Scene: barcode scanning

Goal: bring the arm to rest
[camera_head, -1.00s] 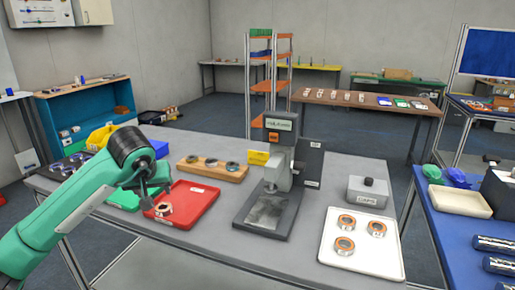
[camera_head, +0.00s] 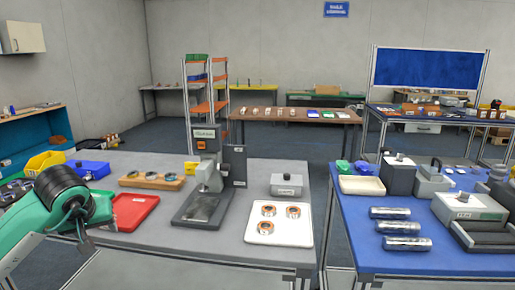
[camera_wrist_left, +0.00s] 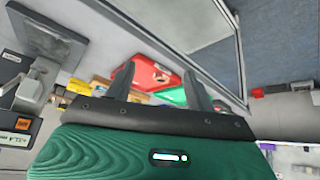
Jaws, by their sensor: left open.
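My left arm comes in at the lower left of the head view. Its gripper (camera_head: 84,243) hangs at the front edge of the grey table, pointing down. In the left wrist view the two fingers (camera_wrist_left: 160,88) are apart with nothing between them. The red tray (camera_head: 138,211) lies on the table just beyond the gripper, partly hidden by my arm. It also shows in the left wrist view (camera_wrist_left: 147,72), with a small part on it that is hard to make out. My right gripper is not in view.
A press-like station (camera_head: 207,180) stands mid-table. A white tray (camera_head: 262,236) with three copper-coloured rings lies to its right, below a grey box (camera_head: 286,184). A wooden holder (camera_head: 150,181) is at the left. A blue table (camera_head: 350,225) with metal cylinders stands at right.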

